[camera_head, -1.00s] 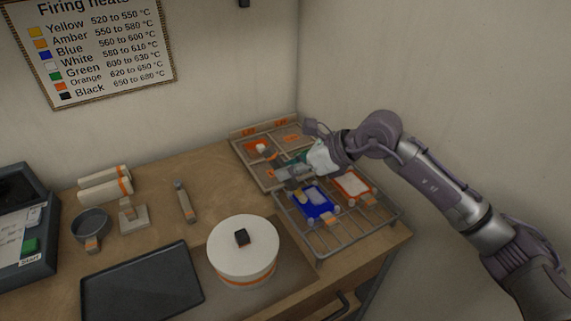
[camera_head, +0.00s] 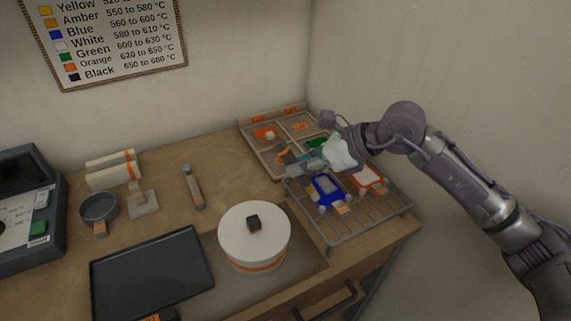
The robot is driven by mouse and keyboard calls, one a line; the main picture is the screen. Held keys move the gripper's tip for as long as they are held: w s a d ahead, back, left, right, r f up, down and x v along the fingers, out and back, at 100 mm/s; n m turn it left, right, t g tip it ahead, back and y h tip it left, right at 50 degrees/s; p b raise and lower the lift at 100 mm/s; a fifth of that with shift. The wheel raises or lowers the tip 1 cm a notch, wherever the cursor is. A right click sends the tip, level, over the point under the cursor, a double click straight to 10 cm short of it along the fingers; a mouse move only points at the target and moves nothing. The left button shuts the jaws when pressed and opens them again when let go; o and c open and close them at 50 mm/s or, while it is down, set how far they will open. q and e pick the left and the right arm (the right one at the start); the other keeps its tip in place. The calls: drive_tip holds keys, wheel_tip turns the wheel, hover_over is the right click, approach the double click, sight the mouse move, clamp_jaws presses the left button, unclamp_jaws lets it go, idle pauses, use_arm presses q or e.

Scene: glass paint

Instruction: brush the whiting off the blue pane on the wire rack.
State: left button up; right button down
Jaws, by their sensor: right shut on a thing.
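The blue pane (camera_head: 324,193) lies on the wire rack (camera_head: 353,232), with a pale patch of whiting (camera_head: 327,185) on its middle. My right gripper (camera_head: 314,161) is over the back of the rack, just behind the blue pane. It is shut on what looks like the brush (camera_head: 288,157), whose orange and dark part sticks out to the left. The bristles are too small and covered to make out, so I cannot tell whether they touch the pane. My left gripper is not in view.
An orange-edged white pane (camera_head: 368,177) lies on the rack to the right of the blue one. A divided wooden tray (camera_head: 257,160) stands behind the rack. A round white lidded pot (camera_head: 256,238) and a dark tray (camera_head: 150,275) stand to the left. A wall rises at the right.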

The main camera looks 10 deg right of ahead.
use_arm(q)
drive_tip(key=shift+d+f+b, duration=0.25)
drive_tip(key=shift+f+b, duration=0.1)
drive_tip(key=shift+b, duration=0.25)
use_arm(e)
drive_tip(key=w+d+r, duration=0.2)
drive_tip(key=w+d, duration=0.3)
drive_tip(key=shift+w+d, duration=0.2)
drive_tip(key=shift+d, duration=0.15)
drive_tip(key=shift+w+a, duration=0.1)
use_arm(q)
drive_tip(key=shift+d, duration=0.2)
use_arm(e)
drive_tip(key=shift+w+r+t, duration=0.1)
drive_tip(key=shift+w+t, duration=0.2)
drive_tip(key=shift+w, duration=0.2)
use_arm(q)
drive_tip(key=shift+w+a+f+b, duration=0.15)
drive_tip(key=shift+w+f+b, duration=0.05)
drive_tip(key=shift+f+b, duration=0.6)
use_arm(e)
drive_tip(key=shift+w+a+f, duration=0.25)
drive_tip(key=shift+f, duration=0.35)
drive_tip(key=shift+w+a+f, duration=0.25)
drive_tip(key=shift+f, duration=0.35)
